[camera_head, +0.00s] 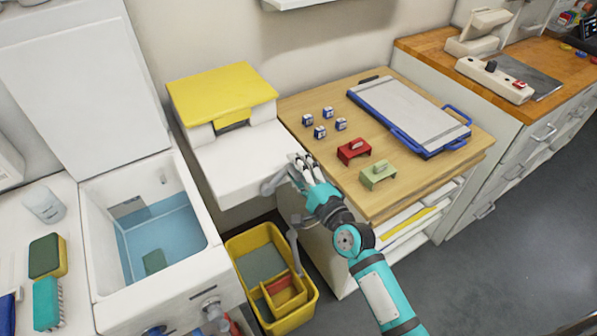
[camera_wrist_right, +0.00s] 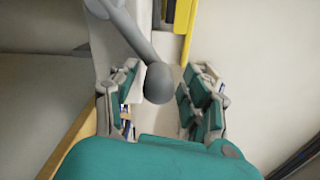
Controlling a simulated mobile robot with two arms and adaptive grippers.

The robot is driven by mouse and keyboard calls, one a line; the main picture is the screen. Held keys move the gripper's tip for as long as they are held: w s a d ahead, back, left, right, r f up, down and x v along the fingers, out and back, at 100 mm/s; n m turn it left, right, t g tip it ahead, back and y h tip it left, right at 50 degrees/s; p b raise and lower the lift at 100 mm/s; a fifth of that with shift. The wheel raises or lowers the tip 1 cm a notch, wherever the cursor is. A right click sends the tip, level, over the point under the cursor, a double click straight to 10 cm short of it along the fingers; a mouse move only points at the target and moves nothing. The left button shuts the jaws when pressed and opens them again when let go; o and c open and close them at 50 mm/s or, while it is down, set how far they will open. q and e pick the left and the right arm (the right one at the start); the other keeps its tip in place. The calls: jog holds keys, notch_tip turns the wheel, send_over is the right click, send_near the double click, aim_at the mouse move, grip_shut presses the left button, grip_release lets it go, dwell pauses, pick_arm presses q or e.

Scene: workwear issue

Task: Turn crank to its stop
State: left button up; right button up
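The grey crank (camera_head: 271,184) is on the side of the white machine with a yellow lid (camera_head: 222,88), at the centre left of the head view. In the right wrist view, its arm (camera_wrist_right: 128,25) runs down from the upper left to a round knob (camera_wrist_right: 159,84). My right gripper (camera_head: 298,168) is at the crank, its hand partly covering it in the head view. It also shows in the wrist view (camera_wrist_right: 158,98), open, with fingers on both sides of the knob and gaps between. My left gripper is not in view.
A wooden-topped table (camera_head: 300,97) stands right of the machine, bearing a blue-framed board (camera_head: 405,110), small blue-white blocks, a red block (camera_head: 353,151) and a green block (camera_head: 378,175). A yellow bin (camera_head: 306,304) stands below the crank. A water-filled basin (camera_head: 160,240) is at left.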

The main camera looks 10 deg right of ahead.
jog(key=shift+a+f, duration=0.1)
jog(key=shift+f, duration=0.15)
jog(key=shift+s+d+f, duration=0.1)
jog(key=shift+s+d, duration=0.1)
jog(key=shift+s, duration=0.1)
jog(key=v, duration=1.1)
jog(key=shift+s+r, duration=0.15)
jog(key=shift+r, duration=0.1)
jog(key=s+d+f+n+g+h, duration=0.1)
jog(key=s+f+n+g, duration=0.15)
jog(key=f, duration=0.85)
jog(key=s+d+f+n+g+h, duration=0.1)
jog(key=s+f+n+g, duration=0.15)
jog(key=f, duration=0.85)
jog(key=s+d+f+n+g+h, duration=0.1)
jog(key=s+d+f+n+g, duration=0.15)
jog(key=f, duration=0.85)
jog(key=s+d+f+n+g+h, duration=0.1)
jog(key=s+f+n+g, duration=0.2)
jog(key=s+f, duration=0.3)
jog(key=s+d+f+n+g, duration=0.1)
jog(key=s+f+n, duration=0.4)
jog(key=s, duration=0.9)
jog(key=s+d+f+n+g+h, duration=0.1)
jog(key=s+f+n+g, duration=0.3)
jog(key=s+f, duration=0.5)
jog(key=shift+s+g+h, duration=0.3)
jog(key=shift+s+g, duration=0.05)
jog(key=shift+s, duration=0.2)
